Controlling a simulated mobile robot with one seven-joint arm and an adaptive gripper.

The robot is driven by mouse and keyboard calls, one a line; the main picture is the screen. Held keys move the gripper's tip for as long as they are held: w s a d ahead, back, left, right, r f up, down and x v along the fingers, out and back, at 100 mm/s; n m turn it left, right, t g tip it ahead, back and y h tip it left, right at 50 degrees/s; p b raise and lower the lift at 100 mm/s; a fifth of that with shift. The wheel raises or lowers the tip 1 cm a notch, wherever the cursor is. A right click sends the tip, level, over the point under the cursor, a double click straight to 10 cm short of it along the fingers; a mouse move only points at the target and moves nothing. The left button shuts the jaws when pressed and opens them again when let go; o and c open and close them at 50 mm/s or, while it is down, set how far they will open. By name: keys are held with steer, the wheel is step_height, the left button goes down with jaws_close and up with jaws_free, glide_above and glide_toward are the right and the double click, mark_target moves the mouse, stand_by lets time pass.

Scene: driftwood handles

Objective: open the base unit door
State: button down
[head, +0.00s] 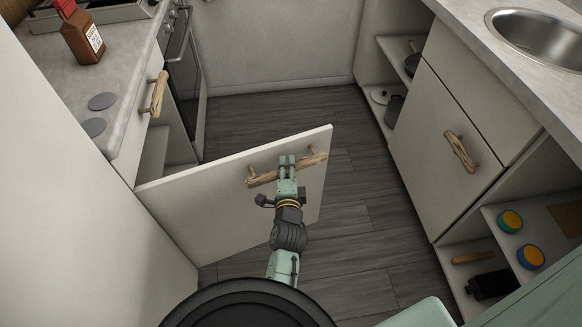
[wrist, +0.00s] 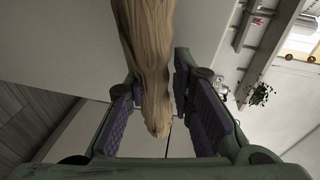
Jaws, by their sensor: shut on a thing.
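The white base unit door (head: 230,195) stands swung well out from the left-hand unit into the aisle. A driftwood handle (head: 262,179) runs across the upper part of its face. My gripper (head: 287,161) is shut on this handle near its middle. In the wrist view the handle (wrist: 150,40) passes between the two purple-padded fingers of my gripper (wrist: 156,80). Part of the unit's inside (head: 153,155) shows behind the door; the rest is hidden by the door.
A drawer with a driftwood handle (head: 158,94) sits above the opening. An oven (head: 184,70) stands beyond. Across the aisle is a closed door (head: 445,140) with its own driftwood handle, beside open shelves (head: 510,245). Dark floor (head: 375,215) is free to the door's right.

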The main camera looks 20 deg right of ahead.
steer(key=c, duration=1.4)
jaws_free()
steer(key=shift+o, duration=0.2)
steer(key=shift+r, duration=0.1)
